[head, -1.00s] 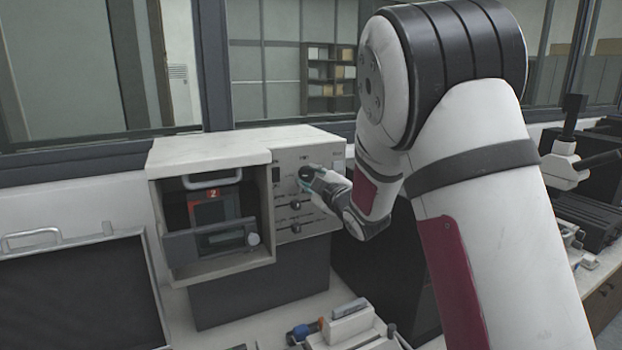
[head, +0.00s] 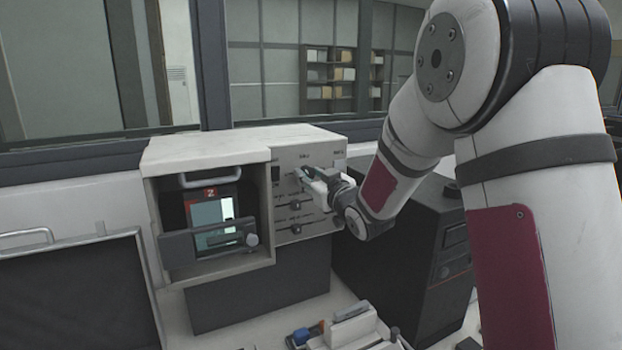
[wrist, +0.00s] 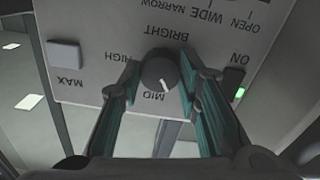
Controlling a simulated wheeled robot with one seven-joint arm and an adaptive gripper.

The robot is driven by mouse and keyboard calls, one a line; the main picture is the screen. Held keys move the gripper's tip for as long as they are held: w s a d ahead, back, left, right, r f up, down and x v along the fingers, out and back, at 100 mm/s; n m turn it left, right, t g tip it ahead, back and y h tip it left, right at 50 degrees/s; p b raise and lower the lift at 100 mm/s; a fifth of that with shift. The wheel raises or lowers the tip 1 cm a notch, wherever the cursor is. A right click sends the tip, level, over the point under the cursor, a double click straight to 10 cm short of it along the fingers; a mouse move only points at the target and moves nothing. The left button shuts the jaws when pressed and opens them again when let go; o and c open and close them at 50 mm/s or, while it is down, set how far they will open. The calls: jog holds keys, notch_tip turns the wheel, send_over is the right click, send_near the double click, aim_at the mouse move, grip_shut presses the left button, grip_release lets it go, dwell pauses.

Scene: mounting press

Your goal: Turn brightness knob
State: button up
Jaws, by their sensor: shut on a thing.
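The brightness knob (wrist: 159,70) is a round black knob with a white pointer line, under the word BRIGHT on a grey control panel (wrist: 95,18). The labels appear upside down in the wrist view. The pointer lies toward MID, with HIGH to its left. My gripper (wrist: 163,82) has a teal-lined finger on each side of the knob and is shut on it. In the head view my gripper (head: 307,176) is at the panel's upper part and largely hides the knob. A green lamp (wrist: 240,92) glows beside ON.
The panel belongs to a pale box (head: 235,148) with an open bay holding a lit screen (head: 212,218). More dark knobs (head: 296,206) sit below my gripper. A black computer tower (head: 425,250) stands to the right. A dark-framed panel (head: 75,290) is at left.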

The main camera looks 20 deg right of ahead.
jog(key=m, duration=0.6)
jog(key=shift+m+p, duration=0.3)
dwell(0.5)
jog(key=o, duration=1.1)
jog(key=shift+o, duration=0.2)
jog(key=shift+s, duration=0.1)
jog(key=s+d, duration=0.2)
jog(key=s, duration=0.9)
jog(key=shift+s, duration=0.35)
jog(key=shift+d, duration=0.1)
